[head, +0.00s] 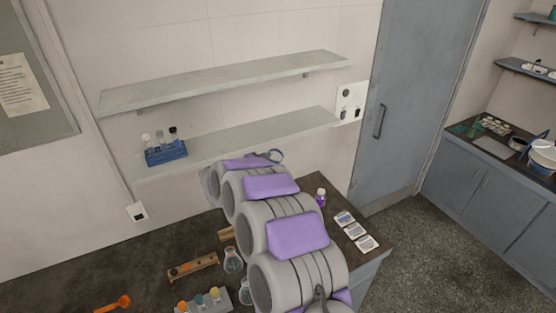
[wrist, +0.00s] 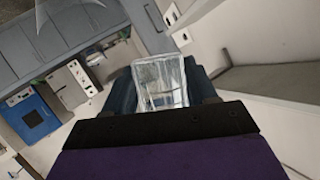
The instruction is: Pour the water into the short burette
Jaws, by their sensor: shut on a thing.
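In the wrist view my gripper (wrist: 161,90) is shut on a clear glass vessel (wrist: 160,74), with a dark finger on each side of it. The vessel looks like a beaker and appears tilted in this view. I cannot tell the water level in it. In the head view my arm reaches toward the lower wall shelf, and its own links hide most of the gripper. A small round bluish rim (head: 277,155) shows past the arm's end; I cannot tell if it is the held vessel. I cannot make out the short burette in either view.
Two wall shelves (head: 230,82) run above the dark bench (head: 75,262). A blue rack (head: 166,153) with vials stands on the lower shelf. The bench holds glass flasks (head: 233,261), a wooden rack (head: 193,267), a purple bottle (head: 321,197) and white cards (head: 356,230).

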